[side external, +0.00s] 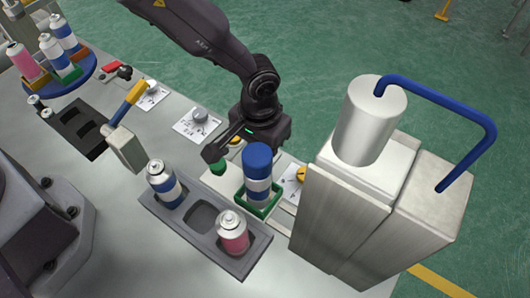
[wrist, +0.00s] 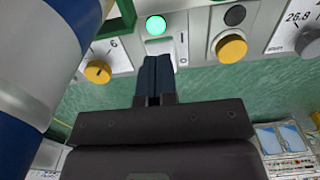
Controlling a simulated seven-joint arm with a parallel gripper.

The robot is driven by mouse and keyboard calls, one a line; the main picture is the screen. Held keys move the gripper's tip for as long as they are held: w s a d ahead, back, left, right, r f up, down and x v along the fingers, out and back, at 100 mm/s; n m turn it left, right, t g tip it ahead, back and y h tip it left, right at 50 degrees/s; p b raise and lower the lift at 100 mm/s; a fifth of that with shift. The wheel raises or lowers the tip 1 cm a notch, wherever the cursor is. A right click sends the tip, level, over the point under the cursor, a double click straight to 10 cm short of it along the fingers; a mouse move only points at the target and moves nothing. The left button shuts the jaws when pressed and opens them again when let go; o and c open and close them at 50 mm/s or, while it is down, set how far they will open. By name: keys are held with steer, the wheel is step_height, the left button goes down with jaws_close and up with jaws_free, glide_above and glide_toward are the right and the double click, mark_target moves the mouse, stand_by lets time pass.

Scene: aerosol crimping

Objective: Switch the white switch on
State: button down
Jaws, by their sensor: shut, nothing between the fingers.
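The white switch (wrist: 158,46) is in the wrist view, on a pale panel just beyond my fingertips, with an "I" mark to its right. A round lamp (wrist: 155,25) directly above it glows green. My gripper (wrist: 155,62) is shut and empty, its dark fingertips at the lower edge of the switch; whether they touch it I cannot tell. In the side external view my gripper (side external: 214,154) points down beside the blue-topped can (side external: 257,165), and the switch is hidden there.
The can stands in a green holder (side external: 262,207) close beside my gripper. Yellow knobs (wrist: 97,71) and (wrist: 231,48) flank the switch. A grey tray (side external: 204,219) holds two cans in front. A tall metal machine (side external: 355,200) with a blue pipe stands right.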

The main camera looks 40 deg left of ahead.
steer(key=shift+f, duration=1.15)
stand_by(0.4)
steer(key=shift+r, duration=3.55)
steer(key=s+a+r+t, duration=0.1)
steer(key=s+a+r, duration=0.1)
steer(key=a+r, duration=0.65)
steer(key=s+a+r+t, duration=0.1)
steer(key=a+r, duration=0.5)
steer(key=r, duration=0.5)
steer(key=s+a+r+t, duration=0.1)
steer(key=s+a+r, duration=0.2)
steer(key=s+a, duration=0.2)
steer(key=s+a+r+t, duration=0.2)
steer(key=s+a, duration=0.4)
steer(key=s, duration=0.4)
steer(key=shift+s+r+t, duration=0.15)
steer(key=shift+r+t, duration=0.15)
steer(key=shift+r, duration=0.35)
